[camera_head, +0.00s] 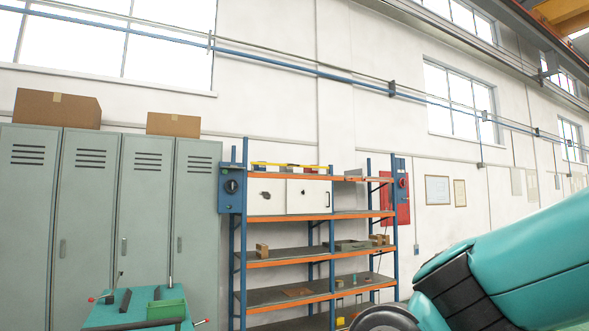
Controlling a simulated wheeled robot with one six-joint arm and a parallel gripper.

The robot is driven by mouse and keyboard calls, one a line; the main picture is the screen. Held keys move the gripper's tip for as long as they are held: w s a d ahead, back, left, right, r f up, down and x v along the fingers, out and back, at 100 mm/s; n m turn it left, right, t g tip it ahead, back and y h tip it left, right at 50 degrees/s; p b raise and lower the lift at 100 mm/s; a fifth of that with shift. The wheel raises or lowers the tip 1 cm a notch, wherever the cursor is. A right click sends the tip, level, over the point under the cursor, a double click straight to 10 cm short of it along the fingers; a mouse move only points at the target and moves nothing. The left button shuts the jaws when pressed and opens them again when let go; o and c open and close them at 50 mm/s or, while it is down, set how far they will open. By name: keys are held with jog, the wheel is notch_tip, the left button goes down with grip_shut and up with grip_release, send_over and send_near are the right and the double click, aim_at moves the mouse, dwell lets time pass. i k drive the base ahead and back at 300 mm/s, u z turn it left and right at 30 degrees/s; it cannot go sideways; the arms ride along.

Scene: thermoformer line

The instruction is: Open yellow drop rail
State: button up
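A thin yellow rail (268,164) runs along the top shelf of a blue and orange rack, just above a white cabinet with sliding or hinged fronts (308,197). It lies roughly level across the cabinet's top front. Small items behind it are too small to tell. My teal arm fills the lower right of the view, in front of the wall. My gripper does not show, so its state cannot be seen.
The rack (244,235) has lower shelves with small boxes. Grey lockers (88,220) stand to its left with cardboard boxes (56,108) on top. A teal-topped bench (103,316) with a green bin (166,309) is at the lower left.

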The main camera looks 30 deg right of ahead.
aim_at(253, 163)
jog(key=z, duration=0.25)
jog(key=i, duration=0.65)
jog(key=z, duration=1.05)
jog(key=i, duration=4.7)
jog(key=u, duration=1.3)
jog(key=i, duration=1.05)
jog(key=u, duration=0.55)
